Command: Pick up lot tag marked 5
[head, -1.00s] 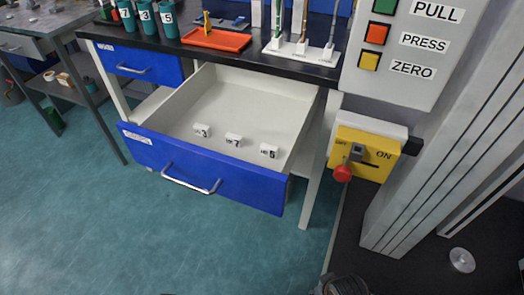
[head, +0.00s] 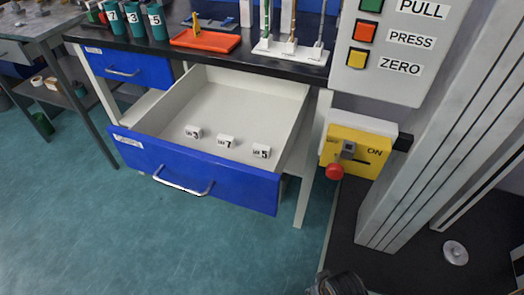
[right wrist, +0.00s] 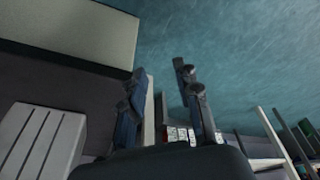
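The lot tag marked 5 (head: 261,151) is a small white block with dark print. It sits at the right of a row of tags in the open drawer (head: 235,97). Beside it are the tag marked 7 (head: 226,141) and the tag marked 3 (head: 193,132). In the right wrist view my right gripper (right wrist: 160,85) is open, its two dark fingers apart with nothing between them, and it is far from the tags. In the head view only a dark part of my right arm shows at the bottom edge. My left gripper is not in view.
The drawer's blue front (head: 195,172) with its metal handle sticks out from the bench. The black benchtop (head: 160,47) holds numbered cups, an orange tray (head: 206,41) and a white rack (head: 292,50). A yellow switch box (head: 357,150) stands right of the drawer. The floor in front is clear.

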